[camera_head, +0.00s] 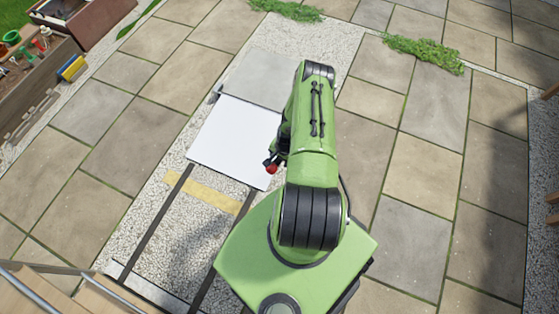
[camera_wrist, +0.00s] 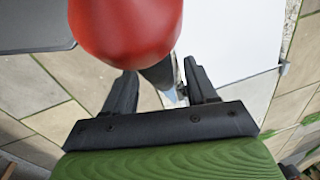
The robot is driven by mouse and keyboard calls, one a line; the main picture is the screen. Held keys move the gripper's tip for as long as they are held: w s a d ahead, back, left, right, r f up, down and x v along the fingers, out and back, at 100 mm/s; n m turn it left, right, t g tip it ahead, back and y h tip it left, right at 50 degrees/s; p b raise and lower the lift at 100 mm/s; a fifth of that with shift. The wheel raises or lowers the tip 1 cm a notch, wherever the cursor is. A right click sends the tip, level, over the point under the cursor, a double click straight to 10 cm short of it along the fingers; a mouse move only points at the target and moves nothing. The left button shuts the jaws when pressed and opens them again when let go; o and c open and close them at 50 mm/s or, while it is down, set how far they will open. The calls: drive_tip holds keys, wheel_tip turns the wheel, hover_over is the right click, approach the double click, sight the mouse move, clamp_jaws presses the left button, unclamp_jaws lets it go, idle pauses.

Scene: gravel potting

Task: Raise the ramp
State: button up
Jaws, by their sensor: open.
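A flat white panel (camera_head: 235,140), which looks like the ramp, lies low over the gravel strip, left of my arm. Its right part is hidden by my arm. It also shows beyond the fingers in the wrist view (camera_wrist: 232,40). A red rounded knob (camera_head: 270,167) shows beside my arm at the panel's right edge. In the wrist view the knob (camera_wrist: 125,25) is large and close, with a dark stem below it. My gripper (camera_wrist: 160,72) is open, and the stem appears between its two black fingers; contact cannot be told.
Two dark rails (camera_head: 155,220) run over the gravel toward the front, crossed by a yellow strip (camera_head: 202,192). A grey slab (camera_head: 268,76) lies behind the panel. A wooden planter (camera_head: 30,88) with small tools stands at the left. Paving to the right is clear.

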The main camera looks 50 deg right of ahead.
drive_tip(key=shift+w+f, duration=0.1)
drive_tip(key=shift+f, duration=0.65)
drive_tip(key=shift+c, duration=0.5)
clamp_jaws()
drive_tip(key=shift+r, duration=0.15)
